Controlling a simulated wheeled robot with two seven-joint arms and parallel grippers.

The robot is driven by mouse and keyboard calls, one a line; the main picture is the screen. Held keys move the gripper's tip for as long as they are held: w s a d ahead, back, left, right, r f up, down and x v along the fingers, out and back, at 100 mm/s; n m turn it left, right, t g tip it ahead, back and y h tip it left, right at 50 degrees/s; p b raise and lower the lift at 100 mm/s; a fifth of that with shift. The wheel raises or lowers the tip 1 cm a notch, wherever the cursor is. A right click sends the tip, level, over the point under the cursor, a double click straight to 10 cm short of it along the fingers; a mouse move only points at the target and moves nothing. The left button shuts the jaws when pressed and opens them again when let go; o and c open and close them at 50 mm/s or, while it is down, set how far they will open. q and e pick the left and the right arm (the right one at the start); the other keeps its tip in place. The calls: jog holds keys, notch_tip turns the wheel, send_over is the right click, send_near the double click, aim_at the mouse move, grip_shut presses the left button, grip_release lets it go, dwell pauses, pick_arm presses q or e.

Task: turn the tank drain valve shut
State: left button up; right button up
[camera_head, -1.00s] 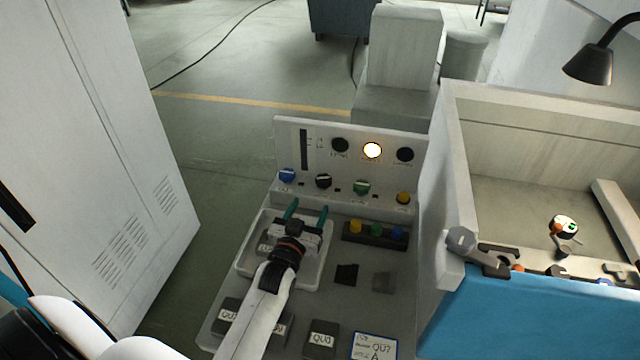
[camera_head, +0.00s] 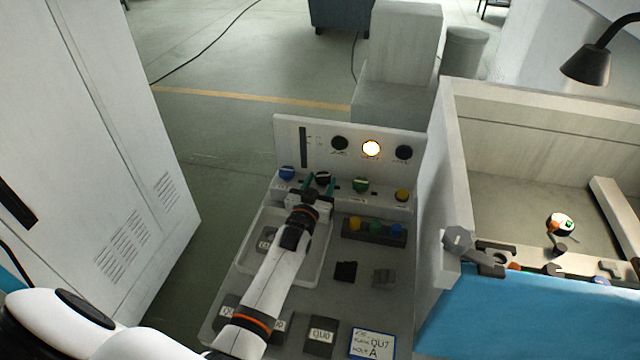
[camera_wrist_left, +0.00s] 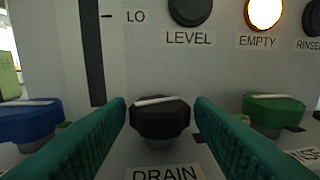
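The drain valve is a black knob (camera_wrist_left: 160,117) with a white line across its top, on the panel above the label DRAIN in the left wrist view. It also shows in the head view (camera_head: 323,178). The white line lies nearly level, tilted slightly up to the right. My left gripper (camera_head: 322,188) is open, its two teal fingers (camera_wrist_left: 165,130) to the left and right of the black knob. I cannot tell whether they touch it. My right gripper is not in view.
A blue knob (camera_head: 287,173) is left of the drain knob, a green knob (camera_head: 361,186) right of it, and a yellow one (camera_head: 402,195) farther right. The lamp over EMPTY (camera_wrist_left: 264,13) is lit. A white tray (camera_head: 325,262) lies below; a tank (camera_head: 450,150) stands right.

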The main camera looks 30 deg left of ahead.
pick_arm(q)
jog(key=c, duration=0.6)
jog(key=shift+a+r+m+h, duration=0.2)
jog(key=shift+m+h, duration=0.3)
jog(key=shift+h, duration=0.1)
jog(key=shift+a+m+h, duration=0.1)
jog(key=shift+m+h, duration=0.4)
jog(key=shift+h, duration=0.3)
jog(key=shift+a+m+h+b, duration=0.15)
jog(key=shift+m+h+b, duration=0.45)
jog(key=shift+h, duration=0.4)
jog(key=shift+a+m+h+b, duration=0.1)
jog(key=shift+m+h+b, duration=0.35)
jog(key=shift+m+h, duration=0.4)
jog(key=shift+n, duration=0.25)
jog(key=o, duration=0.9)
jog(key=shift+o, duration=0.2)
jog(key=shift+f, duration=0.1)
jog(key=shift+f, duration=0.1)
